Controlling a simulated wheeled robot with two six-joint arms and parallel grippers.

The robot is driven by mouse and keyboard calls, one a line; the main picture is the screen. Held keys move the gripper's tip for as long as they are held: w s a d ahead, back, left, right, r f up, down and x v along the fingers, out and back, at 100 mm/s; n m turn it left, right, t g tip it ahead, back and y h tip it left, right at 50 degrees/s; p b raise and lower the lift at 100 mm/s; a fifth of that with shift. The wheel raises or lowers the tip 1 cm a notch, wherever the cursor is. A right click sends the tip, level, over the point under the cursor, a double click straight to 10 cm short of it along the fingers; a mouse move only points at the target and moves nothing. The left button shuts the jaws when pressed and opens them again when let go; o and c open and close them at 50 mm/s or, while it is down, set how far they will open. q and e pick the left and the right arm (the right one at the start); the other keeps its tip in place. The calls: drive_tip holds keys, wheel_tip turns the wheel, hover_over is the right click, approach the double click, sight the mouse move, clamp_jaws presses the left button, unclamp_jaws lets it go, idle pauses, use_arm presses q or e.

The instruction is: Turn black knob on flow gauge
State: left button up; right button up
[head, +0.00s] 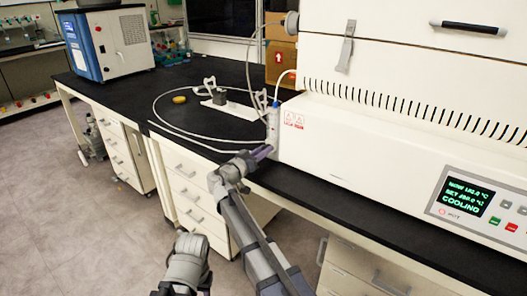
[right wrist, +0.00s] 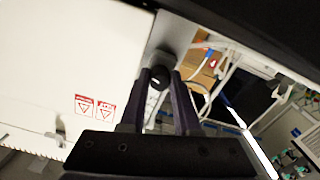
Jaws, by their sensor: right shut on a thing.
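The flow gauge (head: 272,124) is a pale upright piece at the left end of the white freeze dryer, with tubing at its top. Its black knob (right wrist: 158,76) is round and shows in the right wrist view between the purple fingers of my right gripper (right wrist: 162,86). The fingers are shut on the knob from both sides. In the head view my right gripper (head: 262,153) reaches the lower end of the gauge, and its fingers hide the knob. My left gripper is not clearly visible; only a grey arm part shows at the bottom.
A white tube (head: 190,137) loops over the black bench (head: 150,97). A blue and white machine (head: 108,45) stands at the back left.

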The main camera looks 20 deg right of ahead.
drive_tip(key=shift+n, duration=0.4)
clamp_jaws()
drive_tip(key=n, duration=0.4)
drive_tip(key=shift+n, duration=0.4)
drive_tip(key=n, duration=1)
drive_tip(key=shift+n, duration=0.4)
drive_tip(key=n, duration=0.4)
drive_tip(key=shift+n, duration=0.7)
drive_tip(key=o, duration=1)
unclamp_jaws()
drive_tip(key=shift+c, duration=0.2)
